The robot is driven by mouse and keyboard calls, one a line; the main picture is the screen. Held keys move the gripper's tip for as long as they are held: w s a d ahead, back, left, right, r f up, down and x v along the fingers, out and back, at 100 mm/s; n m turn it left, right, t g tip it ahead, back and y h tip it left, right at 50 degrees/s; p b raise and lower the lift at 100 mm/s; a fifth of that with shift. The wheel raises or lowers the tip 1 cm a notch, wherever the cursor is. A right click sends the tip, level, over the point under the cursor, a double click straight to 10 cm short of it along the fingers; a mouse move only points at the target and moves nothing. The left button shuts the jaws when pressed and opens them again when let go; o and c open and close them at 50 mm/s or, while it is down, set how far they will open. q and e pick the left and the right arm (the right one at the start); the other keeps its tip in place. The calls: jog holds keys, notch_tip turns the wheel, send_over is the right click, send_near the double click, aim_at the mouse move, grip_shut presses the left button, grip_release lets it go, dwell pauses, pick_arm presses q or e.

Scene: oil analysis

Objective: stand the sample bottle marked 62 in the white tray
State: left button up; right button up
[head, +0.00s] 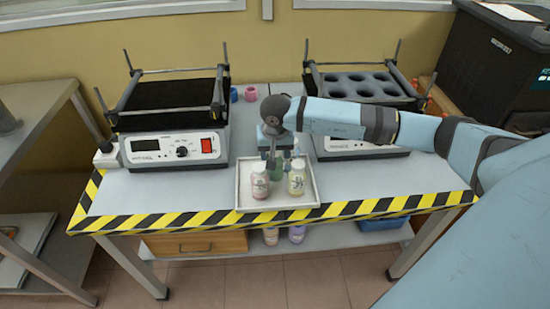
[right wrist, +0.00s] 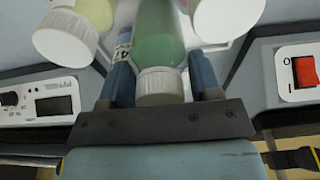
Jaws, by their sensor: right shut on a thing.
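My right gripper (head: 273,160) points down over the white tray (head: 243,192) at the front of the table. It is shut on a green bottle (head: 276,171) with a white cap, which also shows upright between the fingers in the right wrist view (right wrist: 160,40). I cannot tell whether its base touches the tray. A pinkish bottle (head: 260,182) and a yellowish bottle (head: 297,178), both white-capped, stand in the tray in front of it. Part of a label shows by one finger in the wrist view; I cannot read 62 on any bottle. My left gripper is not in view.
A shaker with a black top (head: 165,148) stands left of the tray, and one with round holes (head: 360,85) stands right. Small pink (head: 251,93) and blue cups are at the back. Two bottles (head: 296,234) sit on the lower shelf. Striped tape marks the table's front edge.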

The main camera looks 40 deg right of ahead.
jog(key=shift+f, duration=1.25)
jog(key=shift+f, duration=0.15)
jog(key=o, duration=1.1)
